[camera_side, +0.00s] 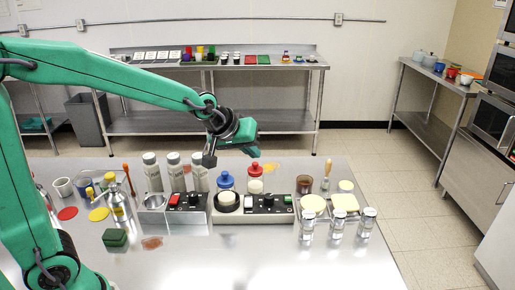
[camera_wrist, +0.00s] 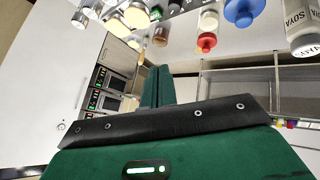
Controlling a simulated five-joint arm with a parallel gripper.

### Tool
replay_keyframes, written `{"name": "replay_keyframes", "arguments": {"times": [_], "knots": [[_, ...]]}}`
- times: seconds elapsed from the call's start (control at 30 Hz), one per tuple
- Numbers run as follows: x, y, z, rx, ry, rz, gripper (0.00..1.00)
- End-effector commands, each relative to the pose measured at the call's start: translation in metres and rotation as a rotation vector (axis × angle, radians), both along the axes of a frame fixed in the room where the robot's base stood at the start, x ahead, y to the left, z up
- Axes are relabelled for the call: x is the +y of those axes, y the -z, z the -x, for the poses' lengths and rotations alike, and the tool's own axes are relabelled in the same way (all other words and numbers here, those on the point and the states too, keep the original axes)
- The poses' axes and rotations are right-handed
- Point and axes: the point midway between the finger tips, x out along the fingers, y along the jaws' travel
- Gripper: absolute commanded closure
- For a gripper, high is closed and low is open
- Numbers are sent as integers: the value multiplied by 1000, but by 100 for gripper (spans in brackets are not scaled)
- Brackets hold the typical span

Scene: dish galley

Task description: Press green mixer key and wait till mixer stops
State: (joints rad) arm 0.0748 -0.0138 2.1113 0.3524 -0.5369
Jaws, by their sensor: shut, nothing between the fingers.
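A white unit (camera_side: 237,217) stands mid-table in the side view, with a round black-rimmed pot on its left. Its dark panel carries a black knob and, at the right end, a small green key (camera_side: 288,200). Whether anything in it turns cannot be told. Beside it on the left is another unit with a metal bowl (camera_side: 153,202), a red key (camera_side: 175,200) and a black knob. My gripper (camera_side: 210,158) is shut and empty, above the table and up and left of the green key, apart from it.
Several grey bottles (camera_side: 174,172) stand behind the units, with blue-capped (camera_side: 226,180) and red-capped (camera_side: 255,171) bottles near them. Glass jars (camera_side: 307,224) and yellow-topped containers (camera_side: 344,202) stand to the right. A green sponge (camera_side: 115,238) lies left. The front table is mostly clear.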

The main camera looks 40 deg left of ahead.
Motion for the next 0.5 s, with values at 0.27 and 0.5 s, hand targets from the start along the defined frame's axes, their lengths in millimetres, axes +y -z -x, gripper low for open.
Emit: {"name": "replay_keyframes", "arguments": {"times": [0.27,0.5], "knots": [[-13,29,-50,-34,-73,82,100],[-24,55,-87,-65,-131,152,100]]}}
